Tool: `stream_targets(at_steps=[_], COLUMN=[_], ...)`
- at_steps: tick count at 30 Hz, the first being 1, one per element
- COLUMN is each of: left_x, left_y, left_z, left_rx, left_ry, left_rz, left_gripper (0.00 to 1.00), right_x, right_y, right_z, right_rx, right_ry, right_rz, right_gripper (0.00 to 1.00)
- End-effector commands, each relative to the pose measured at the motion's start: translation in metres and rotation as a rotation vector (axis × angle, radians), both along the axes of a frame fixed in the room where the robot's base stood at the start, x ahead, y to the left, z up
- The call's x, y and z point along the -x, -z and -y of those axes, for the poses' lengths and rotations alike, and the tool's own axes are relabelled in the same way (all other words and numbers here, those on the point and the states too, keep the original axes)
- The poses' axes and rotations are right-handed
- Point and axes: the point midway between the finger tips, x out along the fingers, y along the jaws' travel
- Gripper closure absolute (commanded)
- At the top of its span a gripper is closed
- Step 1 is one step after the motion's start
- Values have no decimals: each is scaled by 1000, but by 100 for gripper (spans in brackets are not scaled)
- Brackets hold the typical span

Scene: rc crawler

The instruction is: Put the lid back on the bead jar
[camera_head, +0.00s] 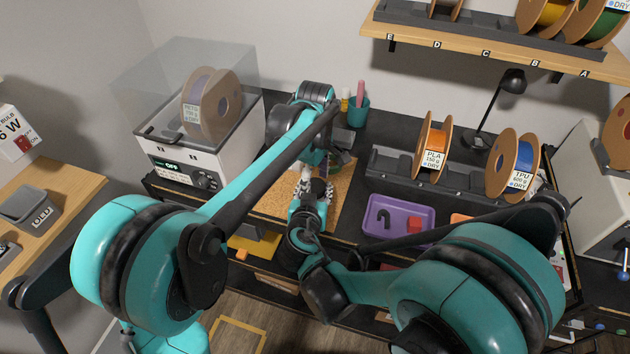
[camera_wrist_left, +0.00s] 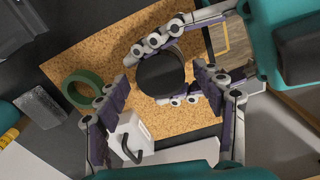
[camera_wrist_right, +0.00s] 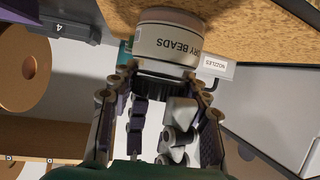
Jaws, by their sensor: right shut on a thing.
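The bead jar (camera_wrist_right: 165,45), white with a "DRY BEADS" label, stands at the cork mat in the right wrist view. The black ribbed lid (camera_wrist_right: 124,92) is at the jar's mouth end, between the fingers of my right gripper (camera_wrist_right: 158,85), which is shut on it. I cannot tell whether it is fully seated. From above, in the left wrist view, the lid is a dark disc (camera_wrist_left: 160,76) with the right fingers on two sides. My left gripper (camera_wrist_left: 163,92) is open and empty above it, its fingers spread either side. The head view mostly hides the jar.
A green tape ring (camera_wrist_left: 82,90) and a small white box (camera_wrist_left: 131,138) lie on the cork mat (camera_wrist_left: 105,62). A purple tray (camera_head: 398,214) and a spool rack (camera_head: 460,180) are to the right. A dryer box (camera_head: 190,140) stands left. Both arms crowd the mat.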

Motion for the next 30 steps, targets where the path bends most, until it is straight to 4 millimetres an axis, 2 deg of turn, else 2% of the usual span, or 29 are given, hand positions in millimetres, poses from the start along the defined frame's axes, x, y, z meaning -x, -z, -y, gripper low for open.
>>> stream_targets(at_steps=[7,18,30], left_x=[0,0,0], left_y=[-2,-43,-47], left_z=[0,-1,-1], left_rx=[-1,-1,-1], left_ry=[-2,-2,-36], left_rz=[0,0,0], left_gripper=[32,32,35], right_x=[0,0,0], right_y=[1,1,1], right_z=[0,0,0], right_rx=[-3,-3,-3], right_ry=[1,1,1], right_rz=[-3,-3,-3], right_gripper=[100,100,100])
